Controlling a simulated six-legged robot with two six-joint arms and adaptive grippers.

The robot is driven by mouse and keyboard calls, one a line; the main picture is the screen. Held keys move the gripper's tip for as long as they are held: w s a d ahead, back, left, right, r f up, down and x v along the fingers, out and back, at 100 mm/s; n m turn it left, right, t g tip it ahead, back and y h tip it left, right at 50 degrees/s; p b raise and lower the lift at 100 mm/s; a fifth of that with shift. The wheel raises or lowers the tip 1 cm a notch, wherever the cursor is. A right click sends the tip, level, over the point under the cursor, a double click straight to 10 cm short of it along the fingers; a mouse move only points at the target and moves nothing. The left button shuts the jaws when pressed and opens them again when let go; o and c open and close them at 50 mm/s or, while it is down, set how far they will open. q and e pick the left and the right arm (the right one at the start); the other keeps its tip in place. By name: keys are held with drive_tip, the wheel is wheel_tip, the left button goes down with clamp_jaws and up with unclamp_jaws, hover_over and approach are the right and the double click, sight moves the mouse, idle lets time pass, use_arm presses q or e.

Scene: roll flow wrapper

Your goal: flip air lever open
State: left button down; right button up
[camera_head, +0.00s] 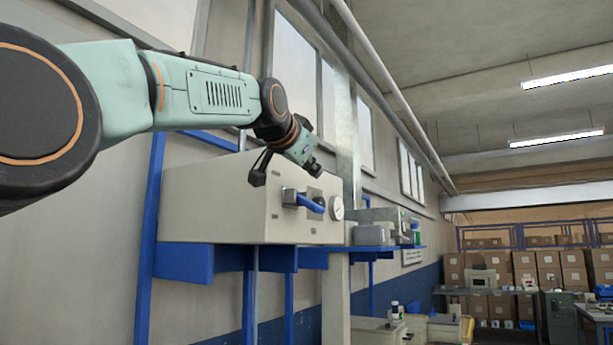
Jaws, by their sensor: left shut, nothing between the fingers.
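The blue air lever (311,204) sits on a grey valve body (290,197) on the front face of a beige box (215,205). The lever points outward toward the lower right. My left gripper (260,170) is shut and empty, above and to the left of the lever, by the top of the box. It is apart from the lever; whether it touches the box I cannot tell. My right gripper is not in view.
A round gauge (337,208) sits just right of the lever. The box rests on a blue wall shelf (205,262), with grey units (375,234) to its right. Pipes run along the wall above. Stacked cardboard boxes (548,265) stand far back.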

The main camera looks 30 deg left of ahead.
use_arm(q)
drive_tip(key=b+v, duration=0.2)
drive_tip(key=v, duration=0.1)
drive_tip(key=shift+s+d+b, duration=0.1)
drive_tip(key=shift+s+b, duration=0.15)
drive_tip(key=shift+b, duration=0.15)
idle(0.4)
